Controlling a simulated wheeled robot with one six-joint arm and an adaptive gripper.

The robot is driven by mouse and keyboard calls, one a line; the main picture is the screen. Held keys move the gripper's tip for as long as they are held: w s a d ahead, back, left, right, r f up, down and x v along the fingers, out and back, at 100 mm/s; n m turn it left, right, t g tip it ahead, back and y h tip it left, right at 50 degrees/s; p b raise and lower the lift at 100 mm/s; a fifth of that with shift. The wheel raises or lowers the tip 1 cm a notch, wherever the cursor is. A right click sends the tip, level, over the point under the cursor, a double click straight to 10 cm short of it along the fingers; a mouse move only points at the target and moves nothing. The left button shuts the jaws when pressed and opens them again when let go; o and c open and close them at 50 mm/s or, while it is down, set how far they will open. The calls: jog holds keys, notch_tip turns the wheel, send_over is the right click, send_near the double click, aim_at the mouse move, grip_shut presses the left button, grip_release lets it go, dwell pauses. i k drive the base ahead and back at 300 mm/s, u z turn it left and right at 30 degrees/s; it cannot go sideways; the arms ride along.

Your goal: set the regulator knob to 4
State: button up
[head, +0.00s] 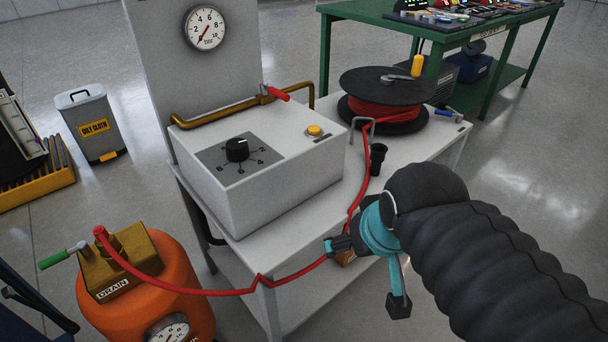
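The regulator knob (237,149) is a black round knob on a dark grey dial plate (213,158) on top of a white box (262,180). My gripper (367,275) is in front of the bench at the right, well apart from the knob. Its two dark fingers are spread and nothing shows between them in its grasp.
A red hose (205,291) runs from the orange tank (150,290) past the bench front to a black reel (388,95). Air above the knob is clear.

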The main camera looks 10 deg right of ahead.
aim_at(238, 150)
jog(key=z, duration=0.45)
jog(key=k, duration=1.1)
jog(key=u, duration=0.05)
jog(key=i, duration=0.6)
jog(key=u, duration=0.25)
